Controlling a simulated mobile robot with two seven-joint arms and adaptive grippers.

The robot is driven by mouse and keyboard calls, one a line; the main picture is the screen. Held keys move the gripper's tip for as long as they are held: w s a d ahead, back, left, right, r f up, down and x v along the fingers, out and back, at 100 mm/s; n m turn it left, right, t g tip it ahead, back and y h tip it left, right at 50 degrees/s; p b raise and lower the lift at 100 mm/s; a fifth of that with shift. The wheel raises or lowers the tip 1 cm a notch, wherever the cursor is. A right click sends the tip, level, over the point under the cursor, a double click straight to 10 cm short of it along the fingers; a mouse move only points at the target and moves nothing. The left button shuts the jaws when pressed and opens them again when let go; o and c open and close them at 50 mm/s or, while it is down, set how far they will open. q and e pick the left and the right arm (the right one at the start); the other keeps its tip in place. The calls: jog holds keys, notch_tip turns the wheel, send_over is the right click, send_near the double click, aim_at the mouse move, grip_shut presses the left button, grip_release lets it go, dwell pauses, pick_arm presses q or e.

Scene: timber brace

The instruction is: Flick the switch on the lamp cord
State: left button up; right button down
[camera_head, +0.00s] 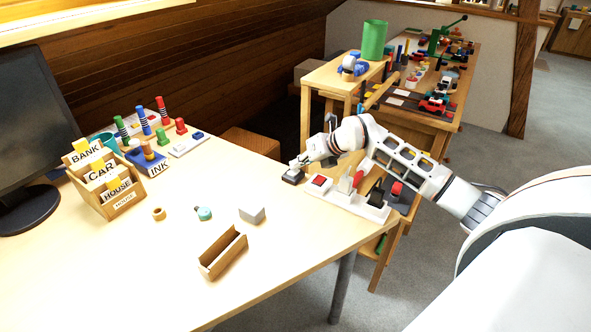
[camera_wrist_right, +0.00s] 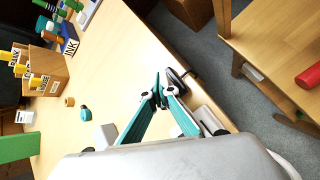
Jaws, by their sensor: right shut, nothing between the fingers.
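My right gripper (camera_head: 301,164) is at the far right edge of the wooden table, fingers shut and empty. Just below its fingertips is a small dark grey block (camera_head: 292,175), which may be the cord switch; I cannot tell whether they touch. In the right wrist view the teal fingers (camera_wrist_right: 160,92) come together beside a black rounded thing (camera_wrist_right: 179,77) near the table edge. No lamp or cord can be made out clearly. My left gripper is not in view.
A white board (camera_head: 340,197) with a red button and several levers lies right beside the gripper. A small grey box (camera_head: 252,214) and an open wooden tray (camera_head: 222,252) are nearer. Labelled card boxes (camera_head: 105,180) stand left. A second bench (camera_head: 440,118) stands behind.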

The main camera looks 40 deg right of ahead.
aim_at(296, 172)
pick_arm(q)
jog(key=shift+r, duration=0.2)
pick_arm(e)
jog(key=shift+r, duration=0.15)
pick_arm(q)
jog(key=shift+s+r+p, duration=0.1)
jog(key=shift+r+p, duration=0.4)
jog(key=shift+p, duration=0.1)
pick_arm(e)
jog(key=shift+a+r, duration=0.1)
jog(key=shift+r, duration=0.6)
jog(key=shift+f, duration=0.1)
jog(key=shift+r, duration=0.3)
notch_tip(296, 172, up, 3)
jog(key=shift+a+f+p, duration=0.1)
jog(key=shift+a+p, duration=0.05)
jog(key=shift+p, duration=1)
jog(key=shift+s+a+r+p, duration=0.1)
jog(key=shift+r+p, duration=0.4)
jog(key=shift+r, duration=0.4)
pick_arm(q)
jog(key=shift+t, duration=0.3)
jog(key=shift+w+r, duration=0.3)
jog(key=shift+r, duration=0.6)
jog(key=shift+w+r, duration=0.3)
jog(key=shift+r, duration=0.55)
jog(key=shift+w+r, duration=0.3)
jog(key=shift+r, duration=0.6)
pick_arm(e)
jog(key=shift+f, duration=0.15)
